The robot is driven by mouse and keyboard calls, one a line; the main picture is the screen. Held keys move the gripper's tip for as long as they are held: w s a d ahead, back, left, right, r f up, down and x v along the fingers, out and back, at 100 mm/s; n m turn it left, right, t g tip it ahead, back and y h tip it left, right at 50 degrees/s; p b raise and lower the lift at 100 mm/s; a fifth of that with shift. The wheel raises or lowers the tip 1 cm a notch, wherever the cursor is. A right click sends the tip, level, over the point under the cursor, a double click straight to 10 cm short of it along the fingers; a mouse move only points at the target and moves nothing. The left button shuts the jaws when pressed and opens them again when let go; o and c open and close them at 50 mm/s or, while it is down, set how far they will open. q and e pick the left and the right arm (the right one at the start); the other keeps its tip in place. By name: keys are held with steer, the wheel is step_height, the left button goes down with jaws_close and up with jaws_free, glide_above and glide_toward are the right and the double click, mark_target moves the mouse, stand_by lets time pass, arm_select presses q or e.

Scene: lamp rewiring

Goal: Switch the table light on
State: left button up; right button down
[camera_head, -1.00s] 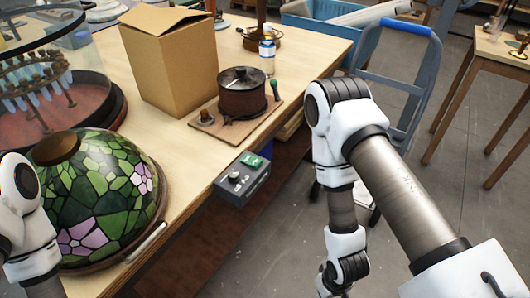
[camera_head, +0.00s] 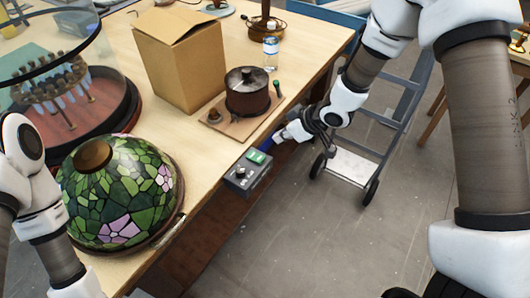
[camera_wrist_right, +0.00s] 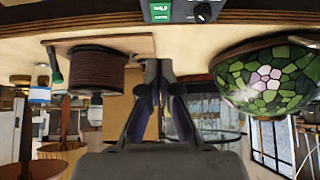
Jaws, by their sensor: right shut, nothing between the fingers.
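A grey control box (camera_head: 248,172) with a green rocker switch (camera_head: 257,157) and a black knob is mounted at the table's front edge. It also shows upside down at the top of the right wrist view (camera_wrist_right: 184,11). My right gripper (camera_head: 270,143) is shut and empty, just right of the box, close to the green switch; I cannot tell whether they touch. Its closed fingers (camera_wrist_right: 160,78) show in the right wrist view. A domed stained-glass shade (camera_head: 125,190), green with pink flowers, sits on the table with no visible glow. My left gripper is out of view.
A brown spool (camera_head: 247,92) stands on a wooden board (camera_head: 216,124) behind the box. A cardboard box (camera_head: 180,60), a bottle (camera_head: 270,52) and a glass-covered display (camera_head: 60,110) are on the table. A cart (camera_head: 352,166) stands on the floor at right.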

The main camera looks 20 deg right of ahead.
steer(key=p, duration=0.2)
glide_above(259, 157)
steer(key=s+d, duration=0.1)
steer(key=s, duration=0.1)
step_height(259, 157, down, 7)
steer(key=shift+w+d+r, duration=0.1)
steer(key=shift+d+r, duration=0.05)
steer(key=shift+r, duration=0.05)
step_height(259, 157, down, 4)
steer(key=shift+r+p, duration=0.1)
steer(key=shift+p, duration=0.5)
steer(key=shift+d+f, duration=0.1)
steer(key=shift+f, duration=0.35)
